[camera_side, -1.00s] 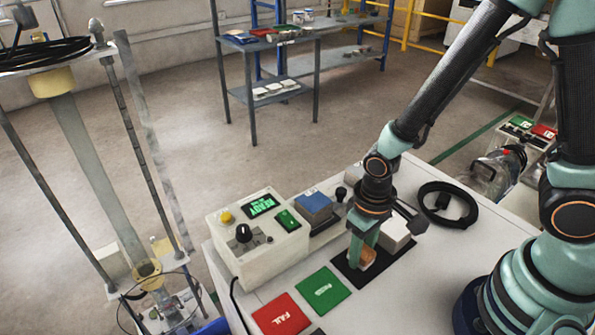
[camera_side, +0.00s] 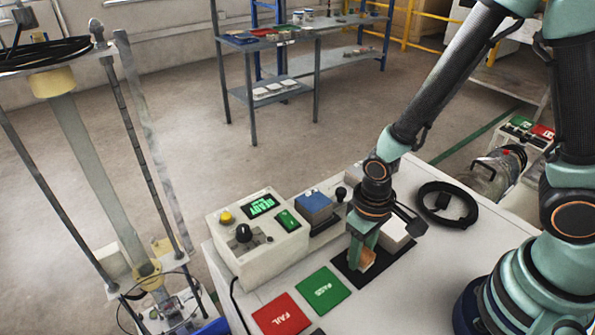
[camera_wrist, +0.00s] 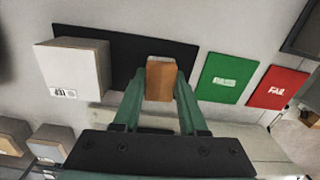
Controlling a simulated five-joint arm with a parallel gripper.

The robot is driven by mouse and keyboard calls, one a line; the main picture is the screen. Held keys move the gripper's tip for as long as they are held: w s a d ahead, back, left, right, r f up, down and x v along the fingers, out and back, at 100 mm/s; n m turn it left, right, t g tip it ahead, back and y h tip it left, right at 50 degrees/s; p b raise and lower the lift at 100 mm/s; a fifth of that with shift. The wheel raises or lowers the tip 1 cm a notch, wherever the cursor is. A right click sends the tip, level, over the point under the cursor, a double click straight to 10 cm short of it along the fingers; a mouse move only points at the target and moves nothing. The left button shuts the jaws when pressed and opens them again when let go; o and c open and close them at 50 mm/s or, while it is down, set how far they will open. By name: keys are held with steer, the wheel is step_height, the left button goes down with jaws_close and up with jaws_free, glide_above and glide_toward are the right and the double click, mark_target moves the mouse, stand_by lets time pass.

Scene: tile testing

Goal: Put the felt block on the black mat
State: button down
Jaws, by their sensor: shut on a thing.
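A small brown-orange block, which I take to be the felt block, is between the fingers of my gripper (camera_side: 365,254). The block (camera_side: 368,259) is at the black mat (camera_side: 385,272) in the side view. In the wrist view my gripper (camera_wrist: 160,88) is shut on the block (camera_wrist: 160,76), which overlaps the right part of the black mat (camera_wrist: 130,50). I cannot tell whether its underside touches the mat. Part of the block is hidden by the fingers.
A white block (camera_side: 396,234) with a printed label stands at the mat's other end. A green PASS card (camera_side: 323,289) and a red FAIL card (camera_side: 281,315) lie beside the mat. A control box (camera_side: 257,240), a blue-topped block (camera_side: 314,206) and a coiled black cable (camera_side: 446,204) are close by.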

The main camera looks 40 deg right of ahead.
steer(key=shift+f, duration=0.2)
stand_by(0.3)
jaws_free()
steer(key=shift+r, duration=0.1)
steer(key=shift+r, duration=2.9)
steer(key=w+d+r+t, duration=0.1)
steer(key=d+r, duration=0.3)
steer(key=r, duration=0.5)
steer(key=w+d+r+t, duration=0.1)
steer(key=d+r+t, duration=0.3)
steer(key=r, duration=0.5)
steer(key=shift+w+d+r+m+t, duration=0.3)
steer(key=shift+d+m, duration=0.1)
steer(key=shift+d, duration=0.35)
